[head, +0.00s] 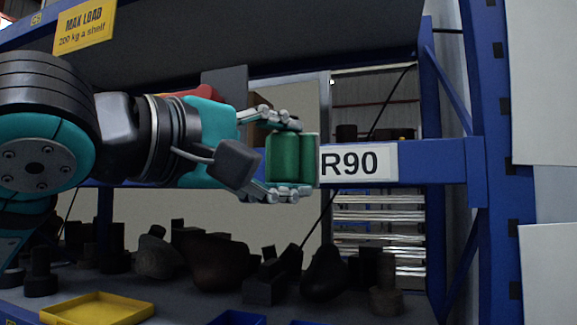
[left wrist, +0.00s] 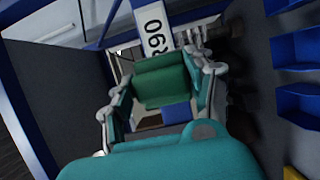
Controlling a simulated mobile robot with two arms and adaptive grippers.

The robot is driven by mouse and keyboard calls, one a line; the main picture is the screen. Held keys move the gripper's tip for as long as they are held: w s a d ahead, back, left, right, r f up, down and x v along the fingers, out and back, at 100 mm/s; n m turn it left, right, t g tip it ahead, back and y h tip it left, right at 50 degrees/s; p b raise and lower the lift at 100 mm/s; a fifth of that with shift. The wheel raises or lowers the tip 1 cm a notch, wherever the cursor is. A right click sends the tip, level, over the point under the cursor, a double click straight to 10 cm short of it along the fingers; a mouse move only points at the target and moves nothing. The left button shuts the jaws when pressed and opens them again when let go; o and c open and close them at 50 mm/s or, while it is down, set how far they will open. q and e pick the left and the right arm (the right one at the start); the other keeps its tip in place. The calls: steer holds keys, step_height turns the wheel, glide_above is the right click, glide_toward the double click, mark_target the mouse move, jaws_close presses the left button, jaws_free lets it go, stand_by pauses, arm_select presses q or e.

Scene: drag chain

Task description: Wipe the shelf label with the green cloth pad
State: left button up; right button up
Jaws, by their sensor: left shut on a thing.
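The shelf label (head: 358,162) is a white plate with black characters, of which "R90" shows, on the blue shelf beam (head: 432,161). Its left part is hidden behind the green cloth pad (head: 288,157). My left gripper (head: 282,158) is shut on the pad, with fingers above and below it. In the head view the pad overlaps the label's left end; I cannot tell whether they touch. In the left wrist view the pad (left wrist: 162,82) sits between the fingers, and the label (left wrist: 156,32) shows just beyond it. My right gripper is not in view.
A yellow "MAX LOAD" sign (head: 84,27) hangs on the upper beam. The lower shelf holds several dark parts (head: 218,260) and a yellow tray (head: 97,310). A blue upright (head: 490,130) stands right of the label. The beam right of the label is clear.

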arm_select(q)
steer(key=shift+s+a, duration=0.1)
steer(key=shift+s, duration=0.1)
steer(key=shift+s+a+b, duration=0.2)
steer(key=shift+s+b, duration=0.2)
steer(key=shift+s, duration=0.25)
steer(key=shift+s+a, duration=0.25)
steer(key=shift+s, duration=0.5)
